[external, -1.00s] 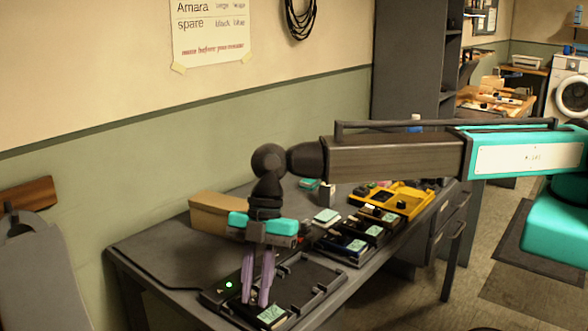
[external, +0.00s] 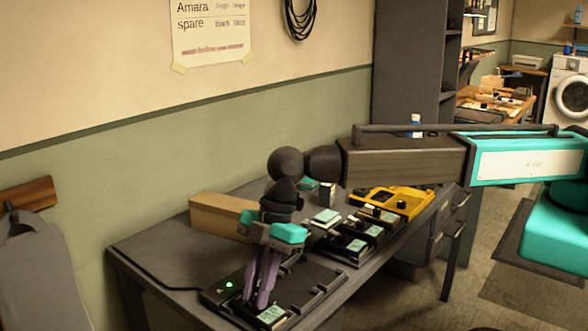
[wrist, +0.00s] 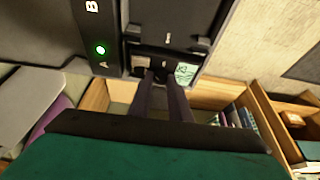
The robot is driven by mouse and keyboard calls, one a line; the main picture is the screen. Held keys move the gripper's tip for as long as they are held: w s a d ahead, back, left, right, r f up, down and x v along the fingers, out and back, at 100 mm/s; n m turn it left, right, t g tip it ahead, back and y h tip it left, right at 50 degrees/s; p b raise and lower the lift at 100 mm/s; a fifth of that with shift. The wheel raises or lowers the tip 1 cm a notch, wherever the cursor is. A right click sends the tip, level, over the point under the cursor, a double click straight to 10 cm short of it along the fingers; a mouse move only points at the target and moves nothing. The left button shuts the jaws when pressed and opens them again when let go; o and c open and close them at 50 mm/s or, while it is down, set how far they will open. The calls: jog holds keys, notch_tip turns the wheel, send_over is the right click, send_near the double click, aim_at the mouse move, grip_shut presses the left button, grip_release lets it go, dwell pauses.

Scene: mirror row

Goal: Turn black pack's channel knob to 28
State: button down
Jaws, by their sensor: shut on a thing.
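The black pack (wrist: 150,56) sits in the dark tray, with a small pale green display (wrist: 185,73) on its face; in the external view the display (external: 271,314) shows at the tray's near end. My gripper (wrist: 158,77) points down at the pack and is shut on the channel knob beside the display. The fingertips hide most of the knob, and the number on the display is too small to read. In the external view my purple-fingered gripper (external: 257,303) is tilted over the pack.
The tray (external: 318,285) has a strip with a lit green lamp (external: 229,285) and letters A and B. Several other packs (external: 350,243), a yellow case (external: 412,199) and a cardboard box (external: 220,214) stand farther along the desk.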

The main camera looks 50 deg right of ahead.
dwell(0.4)
jog(key=c, duration=1.6)
grip_release()
jog(key=shift+r, duration=0.15)
jog(key=shift+b+v, duration=1.25)
jog(key=shift+v, duration=5.55)
jog(key=shift+s+d, duration=0.1)
